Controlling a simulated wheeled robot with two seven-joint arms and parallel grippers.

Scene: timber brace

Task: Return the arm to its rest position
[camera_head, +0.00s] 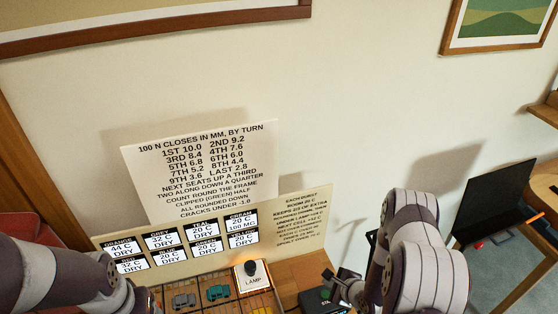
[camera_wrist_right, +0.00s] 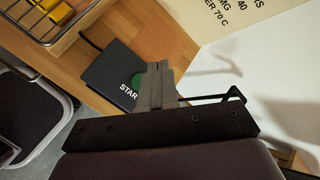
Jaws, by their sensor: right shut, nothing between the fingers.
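My right arm (camera_head: 415,255) comes in at the lower right of the head view, bent over the right end of the bench. My right gripper (camera_wrist_right: 158,85) shows in the right wrist view with its grey fingers together and nothing between them. It is in front of a black box with a green button (camera_wrist_right: 125,75) lettered START, partly hiding it. I cannot tell from this view whether the fingers touch the box. My left arm (camera_head: 70,265) is at the lower left of the head view; its gripper is not visible.
A sloped panel of label cards (camera_head: 185,245) and a printed sign (camera_head: 200,170) stand against the wall. A LAMP switch (camera_head: 252,277) and a rack holding small coloured blocks (camera_head: 217,292) are in front. A black screen-like panel (camera_head: 492,207) stands at the right.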

